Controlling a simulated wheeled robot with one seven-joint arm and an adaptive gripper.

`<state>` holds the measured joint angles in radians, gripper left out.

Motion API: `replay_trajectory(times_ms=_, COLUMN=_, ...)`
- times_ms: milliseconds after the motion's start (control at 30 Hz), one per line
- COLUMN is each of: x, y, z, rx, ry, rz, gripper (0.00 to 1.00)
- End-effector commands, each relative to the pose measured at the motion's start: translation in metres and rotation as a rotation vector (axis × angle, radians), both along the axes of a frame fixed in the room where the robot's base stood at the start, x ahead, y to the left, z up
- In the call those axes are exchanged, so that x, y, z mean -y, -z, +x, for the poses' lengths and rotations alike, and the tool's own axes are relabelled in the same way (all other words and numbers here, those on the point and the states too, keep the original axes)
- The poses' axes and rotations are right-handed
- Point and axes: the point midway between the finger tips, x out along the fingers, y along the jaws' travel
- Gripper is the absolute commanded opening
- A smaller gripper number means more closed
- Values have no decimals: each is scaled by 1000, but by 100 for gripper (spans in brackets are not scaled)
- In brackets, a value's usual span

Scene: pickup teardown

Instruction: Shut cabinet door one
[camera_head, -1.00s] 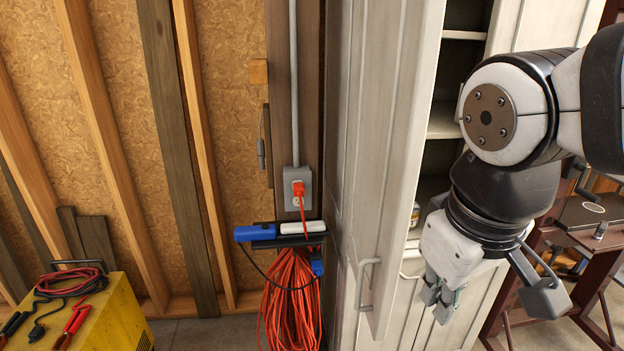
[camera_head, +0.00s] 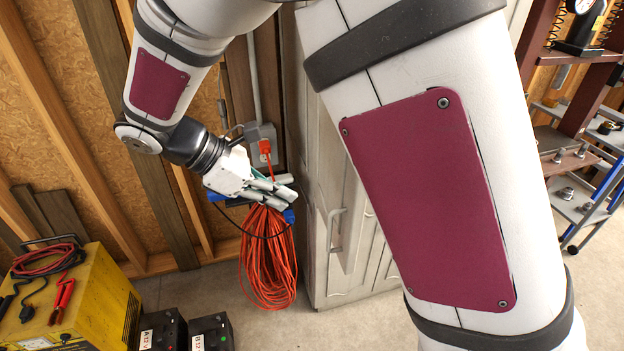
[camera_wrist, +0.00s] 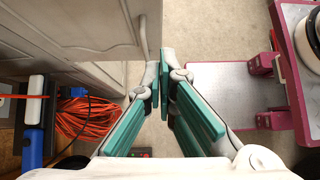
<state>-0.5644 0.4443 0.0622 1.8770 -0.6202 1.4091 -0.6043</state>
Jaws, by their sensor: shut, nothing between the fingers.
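The pale grey cabinet (camera_head: 318,285) stands upright in the middle of the head view, much of it hidden behind my arm. Its panelled door (camera_head: 322,165) carries a bar handle (camera_head: 333,228). The door stands out from the cabinet front, but how wide it is open is hard to tell. In the wrist view the door (camera_wrist: 105,18) fills the upper left, with its edge just left of the fingertips. My gripper (camera_head: 290,187) is shut and empty, left of the door and pointing right towards it. In the wrist view its fingertips (camera_wrist: 164,68) lie close together; contact with the door cannot be told.
An orange cord coil (camera_head: 268,258) hangs beneath my gripper, by an outlet box (camera_head: 262,140). A yellow machine (camera_head: 75,305) and dark batteries (camera_head: 163,328) stand on the floor at left. A shelf cart (camera_head: 585,190) stands at right. Floor before the cabinet is partly clear.

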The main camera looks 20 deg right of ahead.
Motion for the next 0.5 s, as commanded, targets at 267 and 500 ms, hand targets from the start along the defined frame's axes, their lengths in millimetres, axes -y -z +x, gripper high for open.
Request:
replay_trajectory(times_ms=267, x=15, y=17, z=-2, rx=-11, ry=-8, rz=-12, gripper=0)
replay_trajectory(times_ms=500, x=49, y=50, z=-4, rx=-11, ry=-8, rz=-12, gripper=0)
